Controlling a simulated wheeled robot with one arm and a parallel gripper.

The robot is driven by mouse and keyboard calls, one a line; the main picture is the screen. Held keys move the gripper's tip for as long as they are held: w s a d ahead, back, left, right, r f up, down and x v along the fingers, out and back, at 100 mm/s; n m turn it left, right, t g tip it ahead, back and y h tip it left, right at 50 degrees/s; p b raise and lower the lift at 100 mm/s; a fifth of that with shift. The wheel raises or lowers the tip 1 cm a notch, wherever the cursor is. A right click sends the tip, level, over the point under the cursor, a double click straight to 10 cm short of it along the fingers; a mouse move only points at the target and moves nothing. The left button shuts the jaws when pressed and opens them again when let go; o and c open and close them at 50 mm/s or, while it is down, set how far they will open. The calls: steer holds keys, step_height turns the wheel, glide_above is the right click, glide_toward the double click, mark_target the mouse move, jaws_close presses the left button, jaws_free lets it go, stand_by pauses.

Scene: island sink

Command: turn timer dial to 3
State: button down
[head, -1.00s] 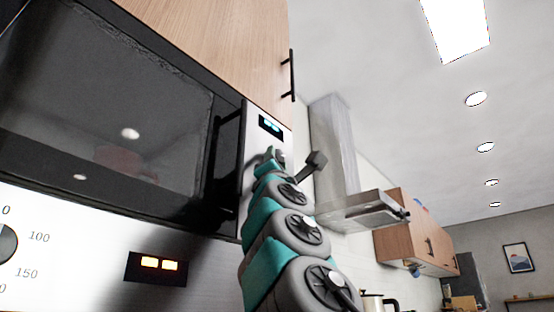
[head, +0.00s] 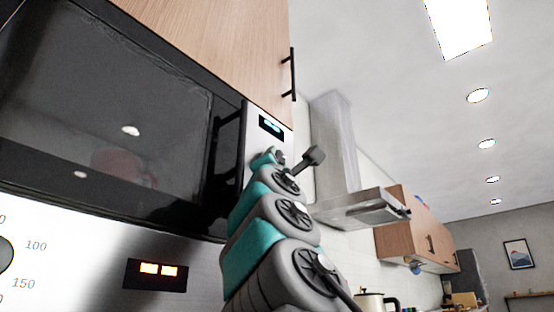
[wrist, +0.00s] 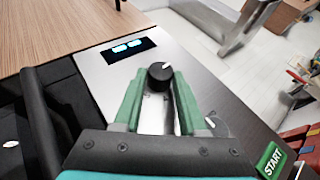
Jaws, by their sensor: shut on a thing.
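The timer dial (wrist: 160,76) is a round black knob with a short white pointer mark, on the microwave's control panel (wrist: 98,72) just below a lit display. In the wrist view my gripper (wrist: 159,84) has its green fingers on either side of this dial and is shut on it. The pointer leans to the upper right in the picture. I cannot read any numbers around the dial. In the head view my arm hides the dial, and my gripper is mostly hidden by the wrist.
A second dial (wrist: 217,126) and a green START button (wrist: 270,160) lie lower on the panel. The black microwave handle (wrist: 38,125) runs close beside the gripper. A wooden cabinet (head: 225,50) is above, and a range hood (head: 345,180) stands to the right.

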steer(key=shift+w+f, duration=0.1)
stand_by(0.7)
steer(key=shift+c, duration=2.3)
jaws_free()
steer(key=shift+d+f+n+t+y+b, duration=0.1)
steer(key=shift+n+t+y+b, duration=0.2)
steer(key=shift+n+y+b, duration=0.2)
steer(key=shift+n+t+y+b, duration=0.3)
steer(key=shift+n+y+b, duration=0.05)
steer(key=shift+n+y, duration=0.4)
